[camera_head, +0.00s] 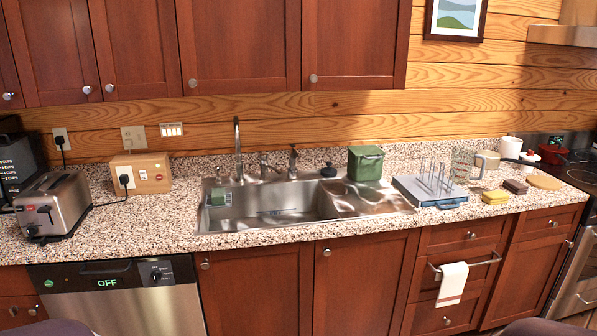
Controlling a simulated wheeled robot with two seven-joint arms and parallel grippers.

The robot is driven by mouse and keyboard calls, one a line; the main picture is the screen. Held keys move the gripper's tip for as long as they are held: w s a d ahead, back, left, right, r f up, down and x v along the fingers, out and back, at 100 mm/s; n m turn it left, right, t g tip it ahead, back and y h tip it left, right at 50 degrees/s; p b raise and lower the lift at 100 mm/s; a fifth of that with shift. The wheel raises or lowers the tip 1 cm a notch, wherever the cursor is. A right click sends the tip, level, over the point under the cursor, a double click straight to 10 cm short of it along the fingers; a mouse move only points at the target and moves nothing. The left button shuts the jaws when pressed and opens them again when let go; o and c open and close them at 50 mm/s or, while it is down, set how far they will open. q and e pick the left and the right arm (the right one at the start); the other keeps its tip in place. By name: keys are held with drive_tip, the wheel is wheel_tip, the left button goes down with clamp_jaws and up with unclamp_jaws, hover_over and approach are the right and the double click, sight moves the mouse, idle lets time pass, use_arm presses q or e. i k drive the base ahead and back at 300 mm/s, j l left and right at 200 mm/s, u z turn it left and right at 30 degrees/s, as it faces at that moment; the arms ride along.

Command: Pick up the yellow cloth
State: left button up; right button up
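A small folded yellow cloth (495,197) lies on the speckled countertop to the right of the sink, near the counter's front edge. It sits just left of a small dark brown block-like item (515,187) and right of a grey-blue rack with upright prongs (432,191). Nothing covers the cloth. Neither of my grippers shows; only dark rounded shapes, probably parts of my arms, show at the bottom edge.
A steel sink (270,222) with a tall faucet is in the middle. A green canister (365,163), a glass measuring jug (462,165) and a round wooden board (544,182) stand nearby. A white towel (452,284) hangs on a bar below. A toaster (55,205) is at left.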

sight(496, 197)
drive_tip(key=i+l+u, duration=0.1)
drive_tip(key=i, duration=0.45)
drive_tip(key=i+l+u, duration=0.15)
drive_tip(key=i, duration=0.35)
drive_tip(key=i+l+u, duration=0.1)
drive_tip(key=i+l, duration=0.25)
drive_tip(key=i, duration=0.15)
drive_tip(key=z, duration=1.4)
drive_tip(key=i+l+z, duration=0.2)
drive_tip(key=i+l, duration=0.15)
drive_tip(key=i, duration=0.15)
drive_tip(key=i+l+z, duration=0.2)
drive_tip(key=i, duration=0.35)
drive_tip(key=i+l+z, duration=0.25)
drive_tip(key=i, duration=0.3)
drive_tip(key=i+l+z, duration=0.2)
drive_tip(key=i, duration=0.4)
drive_tip(key=k+j, duration=0.05)
drive_tip(key=j, duration=0.05)
